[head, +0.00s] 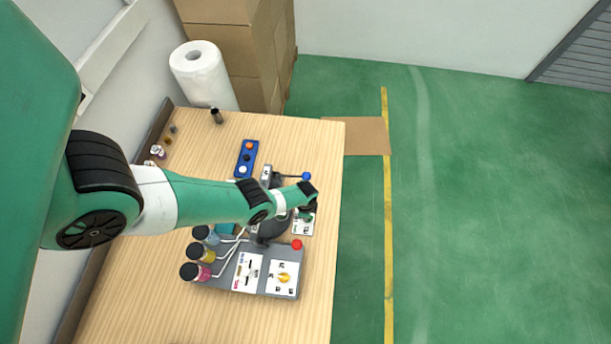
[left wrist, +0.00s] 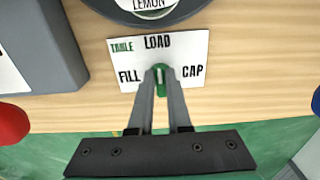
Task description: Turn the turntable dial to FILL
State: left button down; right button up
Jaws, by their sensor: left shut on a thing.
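The turntable dial is a small green knob (left wrist: 160,72) on a white plate (left wrist: 120,52) marked TABLE, LOAD, FILL and CAP. FILL is at its left, LOAD at its far side and CAP at its right. A pale line on the knob runs up the picture toward LOAD. My left gripper (left wrist: 160,84) is shut on the knob, one finger on each side. In the head view my left gripper (head: 306,208) reaches over the plate (head: 302,229) near the table's right edge, and its fingers are hard to make out. My right gripper is in neither view.
The dark turntable (head: 271,226) is beside the plate. A grey filling unit (head: 222,272) with several bottles, a yellow knob (head: 285,278) and a red button (head: 297,244) stands nearby. A blue-ball lever (head: 306,176) is behind. The table (head: 205,320) is clear in front.

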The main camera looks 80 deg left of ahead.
pick_arm(q)
jog(key=shift+n, duration=0.4)
jog(key=n, duration=0.3)
jog(key=shift+d+n, duration=0.15)
jog(key=shift+n, duration=0.15)
jog(key=n, duration=0.4)
jog(key=shift+d+n+b, duration=0.15)
jog(key=shift+n+b, duration=0.15)
jog(key=shift+b, duration=0.05)
jog(key=n, duration=0.4)
jog(key=shift+w+d, duration=0.1)
jog(key=shift+d, duration=0.05)
jog(key=n, duration=0.4)
jog(key=shift+w+n, duration=0.15)
jog(key=shift+n, duration=0.15)
jog(key=shift+d+n, duration=0.1)
jog(key=shift+n, duration=0.2)
jog(key=c, duration=0.9)
grip_release()
jog(key=shift+o, duration=0.2)
